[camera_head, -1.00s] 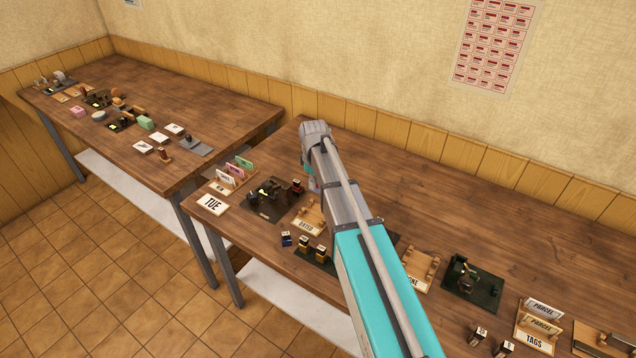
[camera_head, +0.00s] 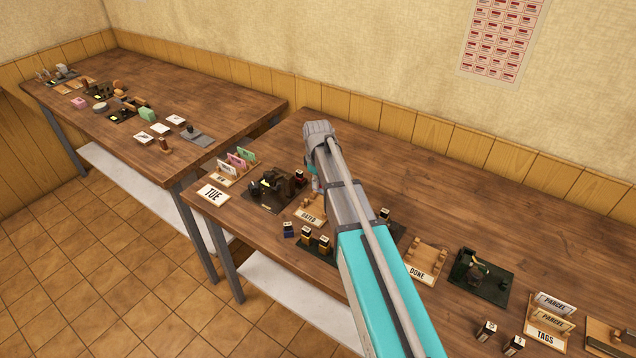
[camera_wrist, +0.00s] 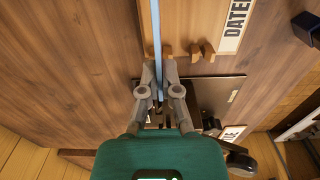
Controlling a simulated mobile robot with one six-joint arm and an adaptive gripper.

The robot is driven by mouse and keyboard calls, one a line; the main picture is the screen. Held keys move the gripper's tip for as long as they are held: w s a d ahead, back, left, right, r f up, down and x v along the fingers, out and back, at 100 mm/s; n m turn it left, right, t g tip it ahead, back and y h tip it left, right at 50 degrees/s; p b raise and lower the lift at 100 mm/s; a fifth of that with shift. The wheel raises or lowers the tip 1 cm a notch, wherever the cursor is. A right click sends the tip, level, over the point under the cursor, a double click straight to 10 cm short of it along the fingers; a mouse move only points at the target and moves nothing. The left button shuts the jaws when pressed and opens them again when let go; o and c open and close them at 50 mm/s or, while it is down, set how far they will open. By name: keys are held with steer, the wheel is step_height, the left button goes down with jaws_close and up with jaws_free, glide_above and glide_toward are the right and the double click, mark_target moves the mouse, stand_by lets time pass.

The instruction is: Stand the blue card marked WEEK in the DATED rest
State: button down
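A thin blue card (camera_wrist: 156,28) shows edge-on in the wrist view, between the fingertips of my gripper (camera_wrist: 158,70). My gripper is shut on it. The WEEK marking is not visible from this angle. The wooden DATED rest (camera_wrist: 222,62) lies below the card in the wrist view, with its small pegs beside the card's right side and its label at the upper right. I cannot tell whether the card touches the rest.
Several small stamps (camera_head: 307,238) stand in front. The DONE tray (camera_head: 427,262) is to the right. The bench's back is clear.

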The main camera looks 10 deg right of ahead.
steer(key=shift+f+b, duration=1.2)
steer(key=shift+f, duration=0.25)
steer(key=shift+f, duration=0.25)
steer(key=c, duration=0.7)
jaws_free()
steer(key=o, duration=0.5)
steer(key=shift+o, duration=0.2)
steer(key=shift+r, duration=0.1)
steer(key=shift+r+p, duration=3.3)
steer(key=shift+r, duration=0.2)
steer(key=shift+s, duration=0.1)
